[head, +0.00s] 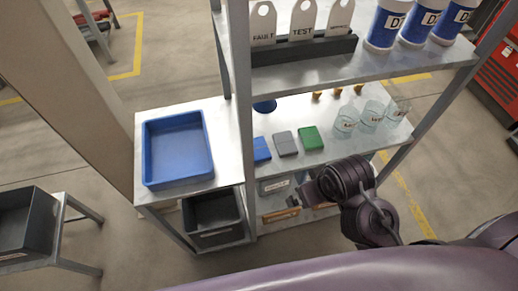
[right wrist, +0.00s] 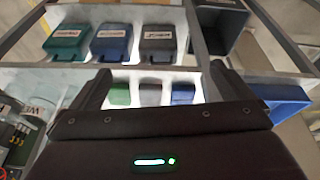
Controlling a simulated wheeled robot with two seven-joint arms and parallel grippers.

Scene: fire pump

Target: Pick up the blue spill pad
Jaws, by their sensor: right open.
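The blue spill pad (head: 262,150) lies flat on the middle shelf, near the left upright post, at the left end of a row with a grey pad (head: 285,143) and a green pad (head: 310,138). In the right wrist view the blue pad (right wrist: 183,94) shows between my open fingers, nearer the right one. My right gripper (head: 303,192) is in front of the shelf, below and to the right of the blue pad, apart from it and empty. The fingers also show in the right wrist view (right wrist: 158,85). My left gripper is out of view.
A blue tray (head: 150,182) sits on the side table left of the shelf. Glass beakers (head: 369,116) stand right of the pads. Tags and white-and-blue canisters (head: 386,25) occupy the shelf above. Bins sit below, including a dark bin (head: 212,218).

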